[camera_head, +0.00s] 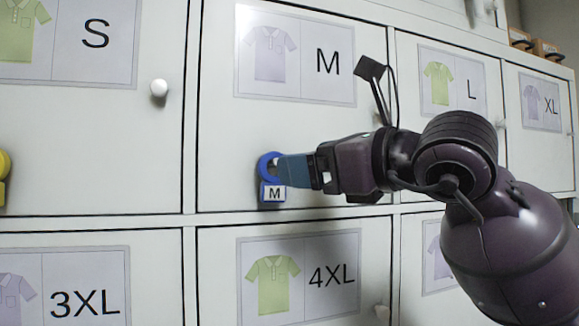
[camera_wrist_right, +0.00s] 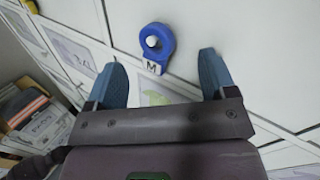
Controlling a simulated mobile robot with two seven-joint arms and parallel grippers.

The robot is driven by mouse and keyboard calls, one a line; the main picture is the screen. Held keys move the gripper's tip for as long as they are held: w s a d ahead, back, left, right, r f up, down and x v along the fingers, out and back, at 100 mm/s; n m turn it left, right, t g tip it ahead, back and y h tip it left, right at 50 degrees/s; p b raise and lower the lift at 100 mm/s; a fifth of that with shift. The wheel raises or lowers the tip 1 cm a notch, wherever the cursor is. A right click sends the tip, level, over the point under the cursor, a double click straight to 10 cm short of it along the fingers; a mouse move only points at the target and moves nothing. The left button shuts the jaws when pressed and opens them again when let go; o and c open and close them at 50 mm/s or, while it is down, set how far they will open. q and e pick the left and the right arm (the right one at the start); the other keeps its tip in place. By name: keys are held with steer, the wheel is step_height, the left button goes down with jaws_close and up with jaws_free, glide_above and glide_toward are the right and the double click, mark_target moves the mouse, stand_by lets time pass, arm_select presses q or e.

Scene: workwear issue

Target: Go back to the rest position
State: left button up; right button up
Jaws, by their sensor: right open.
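My right gripper (camera_head: 282,170) is in front of the M locker door (camera_head: 225,150) in the head view. In the right wrist view my right gripper (camera_wrist_right: 163,80) is open, its two blue fingers apart with nothing between them. A blue ring tag marked M (camera_wrist_right: 157,47) hangs on the white knob (camera_wrist_right: 152,41) of that door, just beyond the fingertips and apart from them. The blue ring tag (camera_head: 268,180) also shows in the head view, partly hidden behind the finger. My left gripper is not in view.
More white doors labelled S (camera_head: 95,40), L (camera_head: 471,90), XL (camera_head: 550,106), 3XL (camera_head: 88,300) and 4XL (camera_head: 331,275) surround it. A yellow tag (camera_head: 3,165) shows at the left edge. Stacked boxes or folded items (camera_wrist_right: 35,115) stand at the left in the wrist view.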

steer(key=s+a+v, duration=0.1)
steer(key=v, duration=0.5)
step_height(320, 180, down, 17)
steer(key=w+m+g+y, duration=0.3)
steer(key=m+g+y, duration=0.1)
steer(key=g+y, duration=0.35)
steer(key=d+f+m+t+h, duration=0.5)
steer(key=f+m, duration=0.6)
steer(key=w+d+f+m+t+h, duration=0.1)
steer(key=d+f+m+t+h, duration=0.45)
steer(key=f+m, duration=0.55)
steer(key=d+f+m+t+h, duration=0.55)
steer(key=f+m, duration=0.45)
steer(key=m, duration=0.2)
steer(key=s+d+f+m+g+h, duration=0.1)
steer(key=s+f+m+g, duration=0.3)
steer(key=s+f, duration=0.5)
steer(key=s+d+f+m+g+h, duration=0.2)
steer(key=s+f+m+g+h, duration=0.2)
steer(key=s+f, duration=0.4)
step_height(320, 180, down, 8)
steer(key=shift+s+d+r+m+g, duration=0.2)
steer(key=shift+s+d+m+g, duration=0.15)
steer(key=shift+m+g, duration=0.35)
steer(key=shift+a, duration=0.1)
